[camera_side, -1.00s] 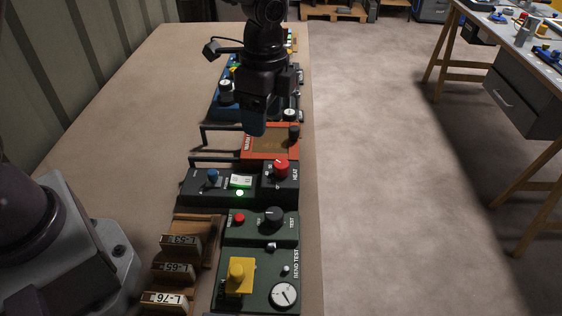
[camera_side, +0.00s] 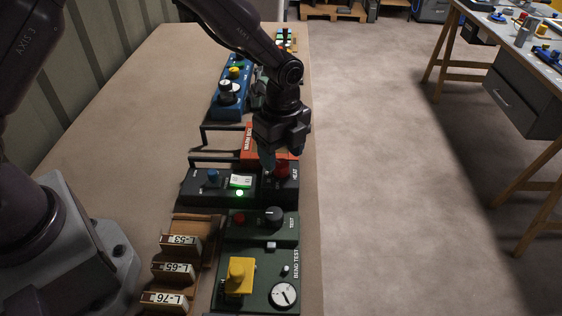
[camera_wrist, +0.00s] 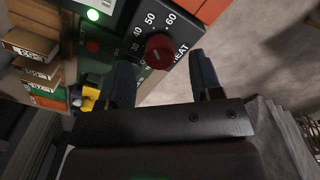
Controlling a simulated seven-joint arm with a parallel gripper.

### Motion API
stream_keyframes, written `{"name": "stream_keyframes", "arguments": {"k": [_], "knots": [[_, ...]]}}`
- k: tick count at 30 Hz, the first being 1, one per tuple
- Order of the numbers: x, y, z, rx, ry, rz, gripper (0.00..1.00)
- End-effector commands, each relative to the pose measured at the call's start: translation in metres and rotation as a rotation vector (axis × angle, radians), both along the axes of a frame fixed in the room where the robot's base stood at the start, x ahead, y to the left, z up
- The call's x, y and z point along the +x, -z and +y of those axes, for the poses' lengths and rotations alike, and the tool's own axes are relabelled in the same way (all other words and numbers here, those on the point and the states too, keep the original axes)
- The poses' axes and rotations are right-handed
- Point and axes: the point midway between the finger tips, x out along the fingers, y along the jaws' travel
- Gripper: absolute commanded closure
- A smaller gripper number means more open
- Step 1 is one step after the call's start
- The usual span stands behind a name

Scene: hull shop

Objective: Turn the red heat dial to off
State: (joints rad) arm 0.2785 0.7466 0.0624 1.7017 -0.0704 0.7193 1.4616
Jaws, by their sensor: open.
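The red heat dial (camera_side: 282,171) sits at the right end of a dark control box (camera_side: 203,189) marked HEAT. In the wrist view the red dial (camera_wrist: 159,50) shows with numbers 30 to 60 around its left and upper side. My gripper (camera_side: 275,160) is over the dial's end of the box, pointing down. In the wrist view my gripper (camera_wrist: 162,75) has its two fingers apart, one on each side below the dial, with nothing between them. I cannot tell whether a finger touches the dial. The dial's pointer is not clear.
An orange-framed unit (camera_side: 250,143) stands behind, and a green test panel (camera_side: 260,262) in front. Wooden racks (camera_side: 185,262) stand at the left.

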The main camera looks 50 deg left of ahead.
Motion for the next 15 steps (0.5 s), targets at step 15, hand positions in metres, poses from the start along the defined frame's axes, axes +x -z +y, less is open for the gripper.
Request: {"name": "stream_keyframes", "arguments": {"k": [15], "knots": [[-0.001,0.031,0.000,0.000,0.000,-0.001,0.41]]}}
